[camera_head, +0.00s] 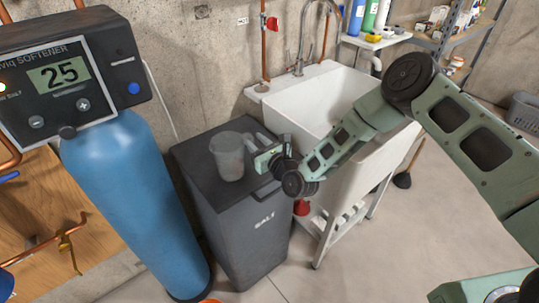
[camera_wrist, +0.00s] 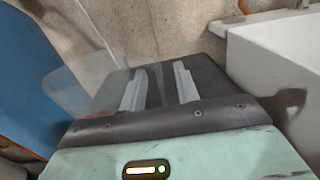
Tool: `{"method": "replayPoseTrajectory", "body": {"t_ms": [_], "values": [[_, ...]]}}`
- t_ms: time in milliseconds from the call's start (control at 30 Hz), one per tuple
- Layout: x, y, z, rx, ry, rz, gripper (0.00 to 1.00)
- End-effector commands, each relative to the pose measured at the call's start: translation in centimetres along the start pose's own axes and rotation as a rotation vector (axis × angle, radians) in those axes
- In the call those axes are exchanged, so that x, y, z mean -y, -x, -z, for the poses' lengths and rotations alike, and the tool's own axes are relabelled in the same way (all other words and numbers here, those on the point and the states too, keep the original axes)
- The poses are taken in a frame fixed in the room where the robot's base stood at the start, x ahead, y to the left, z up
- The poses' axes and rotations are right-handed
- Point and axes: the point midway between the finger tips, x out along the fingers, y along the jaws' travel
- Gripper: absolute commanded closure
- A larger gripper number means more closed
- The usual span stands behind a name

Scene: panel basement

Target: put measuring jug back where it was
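The measuring jug (camera_head: 228,158) is a grey, see-through jug. It appears upright on the dark lid of the salt bin (camera_head: 240,225). In the wrist view a faint see-through shape at the left, which looks like the jug (camera_wrist: 68,92), lies beside the left finger. My gripper (camera_head: 257,139) is low over the lid, just right of the jug on its handle side. In the wrist view the two grey fingers of my gripper (camera_wrist: 160,82) stand apart, with dark lid showing between them. I cannot clearly make out the handle or whether a finger touches it.
The blue water softener tank (camera_head: 135,195) stands close on the left. A white utility sink (camera_head: 310,100) with a tap stands on the right. A shelf (camera_head: 455,38) with bottles and jars is at the back right. The floor in front is mostly clear.

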Motion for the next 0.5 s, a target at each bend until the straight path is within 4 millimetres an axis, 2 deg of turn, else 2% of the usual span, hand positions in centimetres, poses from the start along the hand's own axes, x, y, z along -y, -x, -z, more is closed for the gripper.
{"method": "replayPoseTrajectory", "body": {"t_ms": [300,500], "values": [[0.0,6.6,0.3,-0.001,-0.004,0.000,0.69],[0.0,9.2,0.2,0.000,-0.001,-0.001,0.69]]}}
